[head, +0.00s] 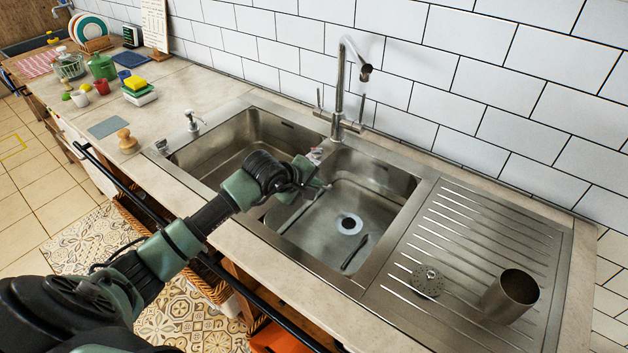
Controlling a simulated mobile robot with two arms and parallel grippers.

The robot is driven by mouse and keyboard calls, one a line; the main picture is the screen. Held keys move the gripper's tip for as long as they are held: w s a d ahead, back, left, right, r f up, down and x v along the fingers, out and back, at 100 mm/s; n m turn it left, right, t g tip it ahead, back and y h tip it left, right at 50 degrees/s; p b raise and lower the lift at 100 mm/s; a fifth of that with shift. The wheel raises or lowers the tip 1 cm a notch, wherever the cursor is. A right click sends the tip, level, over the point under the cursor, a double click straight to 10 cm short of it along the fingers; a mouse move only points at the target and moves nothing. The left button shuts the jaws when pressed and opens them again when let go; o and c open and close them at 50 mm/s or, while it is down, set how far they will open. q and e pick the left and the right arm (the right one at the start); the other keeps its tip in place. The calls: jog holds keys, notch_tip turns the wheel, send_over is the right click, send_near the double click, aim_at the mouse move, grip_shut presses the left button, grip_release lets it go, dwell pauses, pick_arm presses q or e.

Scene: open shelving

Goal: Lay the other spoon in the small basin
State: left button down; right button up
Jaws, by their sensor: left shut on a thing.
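The steel sink has a left basin (215,152) and a right basin (385,185). My left gripper (318,174) is over the left part of the right basin, near the divider. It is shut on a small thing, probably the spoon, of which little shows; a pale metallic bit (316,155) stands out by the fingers. A thin dark spoon-like thing (355,252) lies on the floor of the right basin, right of the round drain (349,224). My forearm hides part of the divider and the near left corner. My right gripper is not in view.
A tall tap (341,85) stands behind the divider. On the ribbed drainboard (475,235) at the right are a metal cup (510,295) and a round strainer (427,281). A soap pump (192,122), wooden knob-like brush (127,141) and sponges (136,84) are at the left.

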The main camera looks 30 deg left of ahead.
pick_arm(q)
notch_tip(320, 180, down, 12)
jog(key=b, duration=1)
jog(key=shift+r, duration=0.15)
jog(key=c, duration=1.5)
grip_release()
jog(key=shift+o, duration=0.2)
notch_tip(320, 180, up, 20)
jog(key=shift+r+b, duration=0.1)
jog(key=shift+b, duration=0.55)
